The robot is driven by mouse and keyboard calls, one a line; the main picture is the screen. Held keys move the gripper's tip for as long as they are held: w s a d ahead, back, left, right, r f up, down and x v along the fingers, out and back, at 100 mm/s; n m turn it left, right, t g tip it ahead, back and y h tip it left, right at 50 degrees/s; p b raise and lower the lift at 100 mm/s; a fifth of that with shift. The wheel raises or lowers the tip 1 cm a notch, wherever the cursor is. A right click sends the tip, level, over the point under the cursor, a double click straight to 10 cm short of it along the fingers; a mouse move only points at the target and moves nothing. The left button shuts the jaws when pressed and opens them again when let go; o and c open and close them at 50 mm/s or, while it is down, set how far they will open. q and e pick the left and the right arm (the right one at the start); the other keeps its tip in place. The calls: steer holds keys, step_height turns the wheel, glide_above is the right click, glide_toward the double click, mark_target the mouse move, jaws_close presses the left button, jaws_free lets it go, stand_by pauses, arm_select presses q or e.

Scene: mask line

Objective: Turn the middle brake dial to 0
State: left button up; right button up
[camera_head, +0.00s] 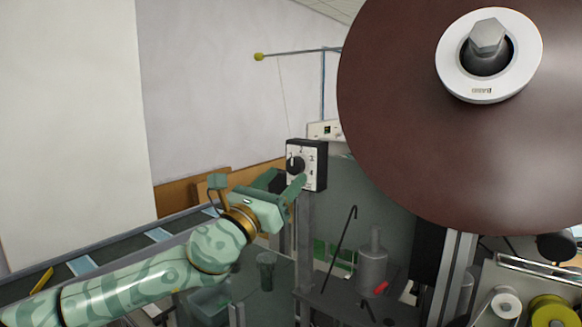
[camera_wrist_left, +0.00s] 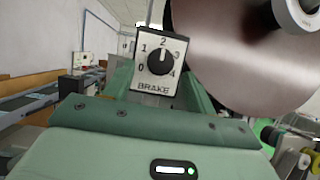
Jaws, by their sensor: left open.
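A brake dial (camera_head: 296,164) with a black round knob sits on a white-faced dark box in the middle of the head view. In the left wrist view the dial (camera_wrist_left: 161,61) is marked 0 to 4 above the word BRAKE, and its knob seems to point up at 2. My left gripper (camera_head: 284,184) is open just in front of the box, at its lower left in the head view. In the left wrist view its green fingers stand apart on either side of the box, with nothing between them. My right gripper is not in view.
A large brown roll (camera_head: 420,120) fills the upper right, close to the dial box. A conveyor (camera_head: 110,250) runs along the left. A grey cylinder (camera_head: 372,268) and a hooked rod (camera_head: 341,248) stand on the machine below the dial. Wall space at upper left is clear.

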mark_target(292, 170)
arm_select(q)
steer(key=shift+x, duration=1.75)
steer(key=c, duration=1)
